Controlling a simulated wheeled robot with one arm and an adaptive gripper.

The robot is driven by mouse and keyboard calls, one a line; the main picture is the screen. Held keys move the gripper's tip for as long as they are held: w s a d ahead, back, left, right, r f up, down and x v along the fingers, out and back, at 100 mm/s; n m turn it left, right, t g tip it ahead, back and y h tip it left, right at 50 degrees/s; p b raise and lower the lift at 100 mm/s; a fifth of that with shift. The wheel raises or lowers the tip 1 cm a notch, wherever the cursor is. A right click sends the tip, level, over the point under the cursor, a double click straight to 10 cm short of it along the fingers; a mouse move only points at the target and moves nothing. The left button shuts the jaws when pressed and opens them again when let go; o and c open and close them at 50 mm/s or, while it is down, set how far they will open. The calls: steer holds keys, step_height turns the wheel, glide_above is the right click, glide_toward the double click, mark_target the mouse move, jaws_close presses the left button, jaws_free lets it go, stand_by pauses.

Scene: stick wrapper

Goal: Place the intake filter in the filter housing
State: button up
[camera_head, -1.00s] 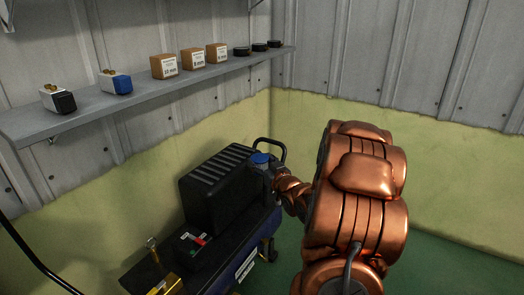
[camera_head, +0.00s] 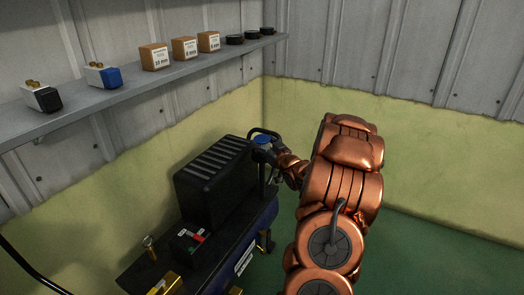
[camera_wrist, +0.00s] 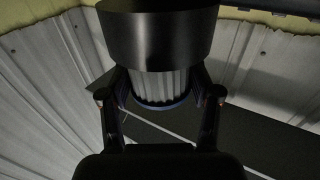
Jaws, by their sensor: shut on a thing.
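My gripper (camera_head: 264,148) is beside the right end of the black compressor box, near the handle. In the wrist view my gripper (camera_wrist: 162,90) has a finger on each side of the filter's pale pleated body (camera_wrist: 160,84), with a blue rim. A wide black cylinder (camera_wrist: 157,38), perhaps the filter housing, covers the other end of the filter. I cannot tell whether the filter is inside it or behind it. The housing cannot be made out in the head view.
The compressor's black box (camera_head: 213,190) stands close to the left of my gripper. Its black handle (camera_head: 262,130) rises behind. A wall shelf (camera_head: 100,103) holds valves, cartons and black discs. Green floor (camera_head: 430,245) is clear at right.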

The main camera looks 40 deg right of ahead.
step_height(320, 180, down, 2)
steer(key=shift+a+f, duration=0.1)
steer(key=shift+f, duration=0.05)
steer(key=shift+f, duration=0.25)
